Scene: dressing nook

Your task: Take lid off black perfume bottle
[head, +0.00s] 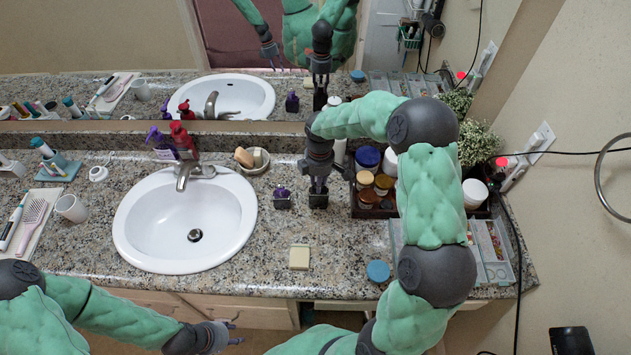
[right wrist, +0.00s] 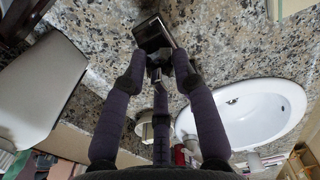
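The black perfume bottle (head: 318,201) stands upright on the granite counter, right of the sink. My right gripper (head: 318,183) is directly above it, pointing down. In the right wrist view the dark square bottle (right wrist: 152,36) lies just beyond the fingertips. The fingers of my right gripper (right wrist: 161,80) are spread apart around the area above the bottle. The lid is mostly hidden by the fingers, and I cannot tell whether they touch it. My left gripper (head: 236,335) is low in front of the counter, empty, with its fingers apart.
A small purple-topped bottle (head: 282,199) stands close to the left of the black one. A dark tray (head: 372,213) of jars stands close to its right. The sink (head: 186,222), yellow sponge (head: 299,257) and blue round item (head: 378,271) are nearby. Counter in front of the bottle is mostly clear.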

